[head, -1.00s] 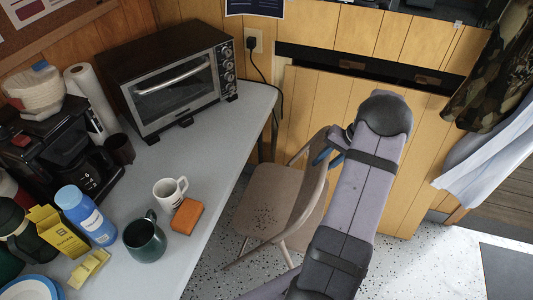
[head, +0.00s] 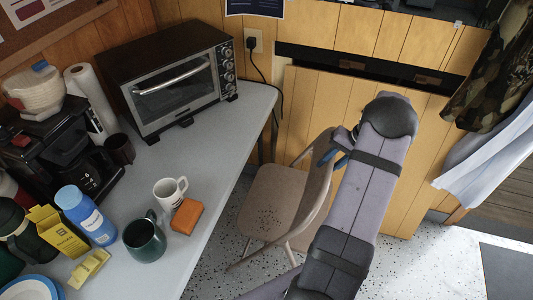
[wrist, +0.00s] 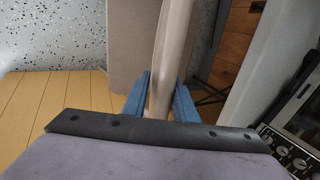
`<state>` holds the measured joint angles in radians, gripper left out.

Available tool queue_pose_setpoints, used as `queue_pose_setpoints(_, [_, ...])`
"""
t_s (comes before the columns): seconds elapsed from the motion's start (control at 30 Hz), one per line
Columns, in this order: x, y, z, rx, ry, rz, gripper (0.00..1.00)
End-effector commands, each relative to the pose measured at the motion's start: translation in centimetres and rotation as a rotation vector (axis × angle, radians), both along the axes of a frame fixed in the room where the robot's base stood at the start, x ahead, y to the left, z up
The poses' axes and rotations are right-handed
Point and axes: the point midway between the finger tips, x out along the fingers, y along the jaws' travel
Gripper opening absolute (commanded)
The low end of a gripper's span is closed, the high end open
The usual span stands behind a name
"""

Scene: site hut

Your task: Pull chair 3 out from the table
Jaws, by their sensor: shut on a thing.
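One chair (head: 272,203), beige with a folding-style frame and a perforated seat, stands at the right edge of the table (head: 215,185). I see no number on it. My gripper (head: 333,152) is at the top of its backrest, partly hidden behind my own arm. In the wrist view, the blue fingers of my gripper (wrist: 160,100) are shut on the backrest edge (wrist: 172,45), one finger on each side. The chair seat and backrest also show in the wrist view (wrist: 128,40). Some chair legs are hidden.
A toaster oven (head: 180,85) stands at the back of the table. A white mug (head: 169,191), a green mug (head: 144,240) and an orange sponge (head: 187,215) lie near the table edge. Wooden cabinets (head: 340,110) are behind the chair. Speckled floor (head: 420,265) is open at the lower right.

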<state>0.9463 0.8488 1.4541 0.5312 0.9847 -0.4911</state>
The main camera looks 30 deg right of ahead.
Motion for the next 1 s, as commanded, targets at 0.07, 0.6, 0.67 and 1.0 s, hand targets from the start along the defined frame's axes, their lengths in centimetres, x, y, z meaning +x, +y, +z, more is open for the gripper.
queue_pose_setpoints(0.07, [0.2, -0.5, 0.8, -0.003, -0.014, -0.006, 0.0])
queue_pose_setpoints(0.6, [-1.5, -2.1, 0.8, -0.001, -0.014, -0.005, 0.0])
queue_pose_setpoints(0.67, [-1.7, -2.3, 0.8, -0.002, -0.013, -0.005, 0.0])
queue_pose_setpoints(1.0, [-2.8, -3.3, 0.7, -0.002, -0.013, -0.004, 0.0])
